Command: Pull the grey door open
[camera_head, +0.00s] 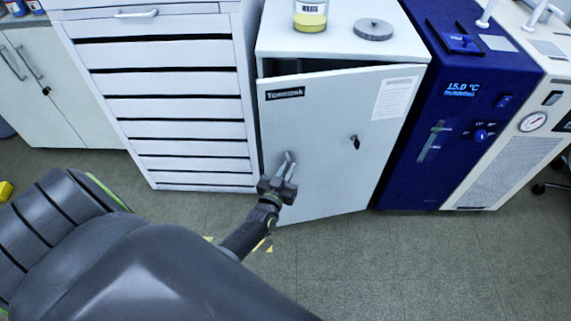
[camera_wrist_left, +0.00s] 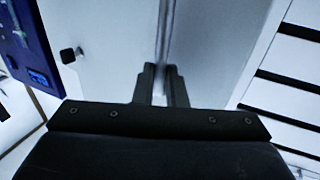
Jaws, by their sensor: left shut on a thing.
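The grey door (camera_head: 325,145) is the front of a light cabinet, with a dark name plate, a paper notice and a small black lock. It stands slightly ajar: a dark wedge-shaped gap shows along its top, widest at the left. My left gripper (camera_head: 287,170) is at the door's lower left part, shut on the upright door handle (camera_wrist_left: 166,35). In the left wrist view the handle runs up from between the two fingers (camera_wrist_left: 161,82); the door (camera_wrist_left: 110,35) also shows there. The fingers hide part of the handle. My right gripper is not in view.
A drawer cabinet (camera_head: 170,125) stands close on the left, a blue unit (camera_head: 465,110) with a display on the right. A yellow-labelled jar (camera_head: 310,14) and a grey disc (camera_head: 373,30) sit on the cabinet top. The floor (camera_head: 400,260) in front is clear.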

